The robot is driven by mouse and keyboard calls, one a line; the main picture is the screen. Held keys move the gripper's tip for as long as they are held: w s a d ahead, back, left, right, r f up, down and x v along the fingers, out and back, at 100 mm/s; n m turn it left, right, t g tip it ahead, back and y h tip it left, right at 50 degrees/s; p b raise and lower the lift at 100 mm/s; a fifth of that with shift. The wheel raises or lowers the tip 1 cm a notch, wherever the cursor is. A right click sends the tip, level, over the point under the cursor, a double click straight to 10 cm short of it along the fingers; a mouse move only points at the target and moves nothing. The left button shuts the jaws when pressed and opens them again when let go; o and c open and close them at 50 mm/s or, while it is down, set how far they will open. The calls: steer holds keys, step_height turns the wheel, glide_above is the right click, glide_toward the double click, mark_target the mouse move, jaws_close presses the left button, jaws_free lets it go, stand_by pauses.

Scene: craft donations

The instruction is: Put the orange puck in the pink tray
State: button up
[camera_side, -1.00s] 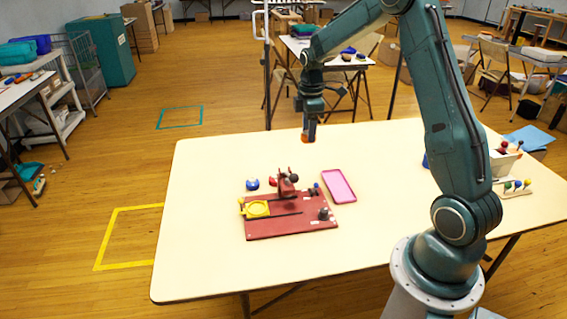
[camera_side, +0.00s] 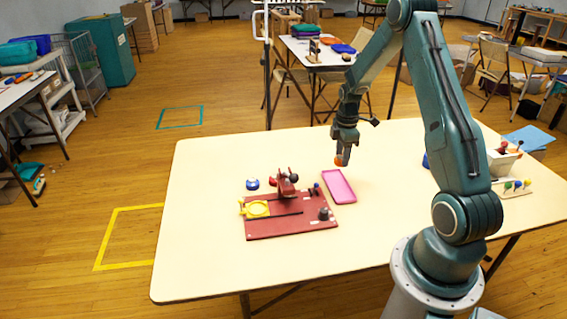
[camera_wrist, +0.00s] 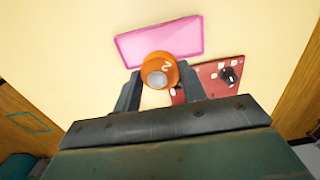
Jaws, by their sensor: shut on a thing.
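My gripper (camera_side: 342,160) is shut on the orange puck (camera_side: 339,161) and holds it above the table, just behind the pink tray's far end. In the wrist view the orange puck (camera_wrist: 159,71) sits between the two fingers (camera_wrist: 157,82), with a pale round centre and a white mark on its face. The pink tray (camera_side: 352,197) lies flat and looks empty. In the wrist view the pink tray (camera_wrist: 121,44) is partly hidden by the puck.
A dark red board (camera_side: 262,231) with a yellow ring (camera_side: 257,209) and a red upright part (camera_side: 287,187) stands left of the tray. A blue puck (camera_side: 252,184) lies behind it. A small rack with coloured knobs (camera_side: 517,186) is at the right. The table's left side is clear.

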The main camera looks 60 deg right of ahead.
steer(key=shift+f, duration=1.65)
steer(key=shift+f, duration=0.2)
steer(key=shift+f, duration=1.75)
steer(key=shift+f, duration=0.95)
steer(key=o, duration=1)
steer(key=shift+c, duration=0.2)
steer(key=shift+r, duration=0.15)
steer(key=shift+r, duration=3.6)
